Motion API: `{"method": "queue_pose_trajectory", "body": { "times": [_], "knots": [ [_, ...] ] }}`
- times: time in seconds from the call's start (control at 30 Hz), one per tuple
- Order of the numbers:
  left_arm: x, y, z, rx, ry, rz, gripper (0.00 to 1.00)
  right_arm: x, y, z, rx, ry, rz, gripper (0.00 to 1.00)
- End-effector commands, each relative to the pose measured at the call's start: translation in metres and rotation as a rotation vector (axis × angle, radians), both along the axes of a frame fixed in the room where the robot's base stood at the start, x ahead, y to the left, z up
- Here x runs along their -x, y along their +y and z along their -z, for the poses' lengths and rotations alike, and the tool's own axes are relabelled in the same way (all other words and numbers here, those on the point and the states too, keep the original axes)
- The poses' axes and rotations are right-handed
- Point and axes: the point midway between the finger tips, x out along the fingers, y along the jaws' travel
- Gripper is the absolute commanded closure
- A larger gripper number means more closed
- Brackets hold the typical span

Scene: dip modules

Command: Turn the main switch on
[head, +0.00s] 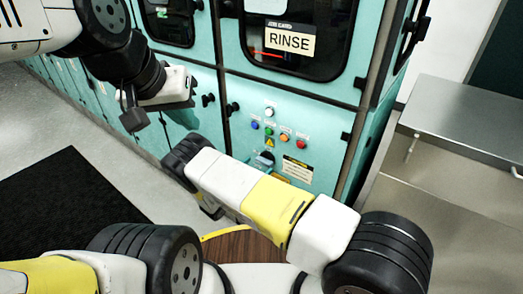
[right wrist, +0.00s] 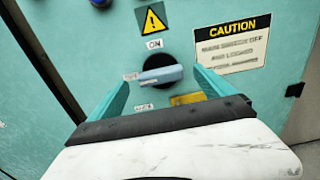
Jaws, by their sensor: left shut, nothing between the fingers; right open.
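The main switch (right wrist: 160,74) is a black round dial with a light blue handle lying about level, its end pointing left. An ON label (right wrist: 154,43) sits above it, and a partly hidden label is below. The switch also shows on the cabinet's lower panel in the head view (head: 265,157). My right gripper (right wrist: 161,80) is open, its teal fingers on either side of the handle; I cannot tell whether they touch it. My left gripper (head: 130,112) is shut and empty, left of the panel.
Coloured buttons (head: 270,128) sit above the switch. A warning triangle (right wrist: 151,19) and a CAUTION sign (right wrist: 231,42) are close to it. A RINSE window (head: 295,35) is higher up. A metal bench (head: 465,120) stands at right, and a black mat (head: 70,205) lies on the floor.

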Motion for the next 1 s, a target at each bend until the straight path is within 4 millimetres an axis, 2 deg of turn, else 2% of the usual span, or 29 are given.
{"method": "queue_pose_trajectory", "body": {
  "times": [0.23, 0.57, 0.9, 1.0],
  "knots": [
    [0.0, 0.0, 0.0, 0.0, 0.0, 0.0, 1.0, -0.024, -0.018, 0.001, 0.0, 0.001, 0.002, 0.07],
    [0.0, 0.0, 0.0, 0.0, 0.0, 0.0, 1.0, -0.028, -0.021, 0.001, 0.0, 0.003, 0.0, 0.07],
    [0.0, 0.0, 0.0, 0.0, 0.0, 0.0, 1.0, -0.028, -0.021, 0.001, -0.001, 0.003, 0.0, 0.7],
    [0.0, 0.0, 0.0, 0.0, 0.0, 0.0, 1.0, -0.028, -0.02, 0.001, -0.003, 0.002, 0.0, 0.7]
  ]
}}
